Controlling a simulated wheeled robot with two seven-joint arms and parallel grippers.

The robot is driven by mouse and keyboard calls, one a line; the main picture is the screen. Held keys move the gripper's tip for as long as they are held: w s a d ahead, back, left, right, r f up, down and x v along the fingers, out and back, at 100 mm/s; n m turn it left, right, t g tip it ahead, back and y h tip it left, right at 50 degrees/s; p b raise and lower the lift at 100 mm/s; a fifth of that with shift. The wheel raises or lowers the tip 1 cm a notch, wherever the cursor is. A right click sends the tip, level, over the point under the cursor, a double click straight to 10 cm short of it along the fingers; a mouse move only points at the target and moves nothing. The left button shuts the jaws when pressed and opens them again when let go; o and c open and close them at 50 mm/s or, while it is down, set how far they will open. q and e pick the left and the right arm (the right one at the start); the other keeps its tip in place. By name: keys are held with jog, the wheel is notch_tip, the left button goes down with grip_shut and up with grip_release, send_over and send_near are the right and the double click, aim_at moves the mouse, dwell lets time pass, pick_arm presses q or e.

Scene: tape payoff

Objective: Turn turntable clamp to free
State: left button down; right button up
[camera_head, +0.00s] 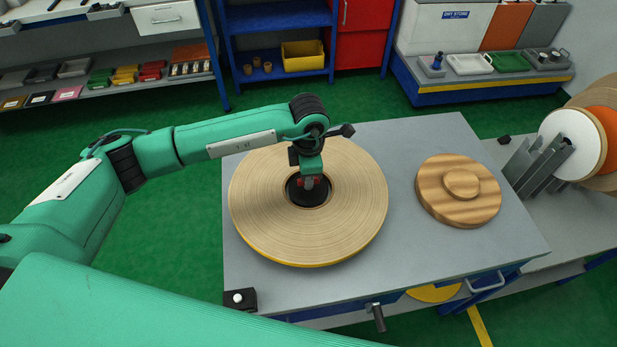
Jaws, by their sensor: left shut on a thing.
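A large tan roll of tape (265,225) lies flat on the grey table (400,265), with a yellow lower edge showing. A black round hub (309,197) sits in its centre hole. My left gripper (310,183) points down over that hub and is shut on a small red part at its top, which looks like the turntable clamp (312,182). The gripper and wrist hide most of this part, so its turned position cannot be told. My right gripper is not in view.
A round wooden piece with a raised centre (458,190) lies on the right of the table. A small black box with a white button (239,299) is at the front left corner. Upright metal plates and discs (572,144) stand at the right. Shelves line the back.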

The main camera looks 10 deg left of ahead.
pick_arm(q)
jog(key=shift+n, duration=0.3)
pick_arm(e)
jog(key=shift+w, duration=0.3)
pick_arm(q)
jog(key=c, duration=1.5)
grip_release()
jog(key=shift+r, duration=0.1)
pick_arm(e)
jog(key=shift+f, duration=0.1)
